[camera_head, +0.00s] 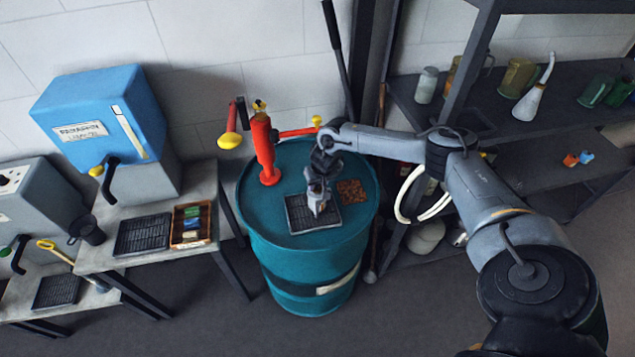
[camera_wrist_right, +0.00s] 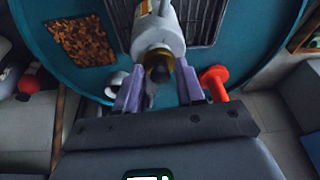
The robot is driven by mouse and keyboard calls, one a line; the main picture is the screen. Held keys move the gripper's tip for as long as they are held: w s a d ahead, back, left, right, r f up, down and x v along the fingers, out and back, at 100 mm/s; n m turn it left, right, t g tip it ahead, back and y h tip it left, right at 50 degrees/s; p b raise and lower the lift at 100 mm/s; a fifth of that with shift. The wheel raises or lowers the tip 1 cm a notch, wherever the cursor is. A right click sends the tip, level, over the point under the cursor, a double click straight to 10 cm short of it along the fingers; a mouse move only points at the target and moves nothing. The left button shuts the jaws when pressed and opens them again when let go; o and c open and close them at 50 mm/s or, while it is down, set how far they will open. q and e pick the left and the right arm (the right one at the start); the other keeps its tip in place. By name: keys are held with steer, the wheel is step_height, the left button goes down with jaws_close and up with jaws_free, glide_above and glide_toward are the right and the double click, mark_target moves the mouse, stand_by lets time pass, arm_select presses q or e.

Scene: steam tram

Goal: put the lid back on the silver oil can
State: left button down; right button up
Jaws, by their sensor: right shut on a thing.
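The silver oil can (camera_head: 318,207) stands on the black grate on top of the teal drum. In the right wrist view the pale can (camera_wrist_right: 160,28) with an orange-marked label shows straight ahead between the fingers. My right gripper (camera_head: 318,186) is directly above the can. Its purple fingers (camera_wrist_right: 160,82) are on either side of a brass-coloured lid (camera_wrist_right: 157,56) with a dark knob, shut on it at the can's neck. I cannot tell whether the lid touches the can or is just above it. My left gripper is not in view.
The grate (camera_head: 299,213) lies on the drum (camera_head: 255,215). A red hand pump (camera_head: 264,150) stands left of the can, and a brown speckled mat (camera_head: 352,192) lies to its right. A pale long-spouted can (camera_head: 530,101) and coloured vessels stand on the shelf at right.

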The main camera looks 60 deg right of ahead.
stand_by(0.5)
steer(key=shift+p, duration=0.4)
steer(key=shift+f, duration=0.1)
stand_by(0.8)
steer(key=shift+p, duration=0.3)
steer(key=shift+f, duration=0.1)
stand_by(0.4)
steer(key=shift+f+p, duration=0.2)
steer(key=shift+p, duration=0.15)
stand_by(0.5)
steer(key=o, duration=1.6)
steer(key=shift+o, duration=0.2)
steer(key=shift+r, duration=0.1)
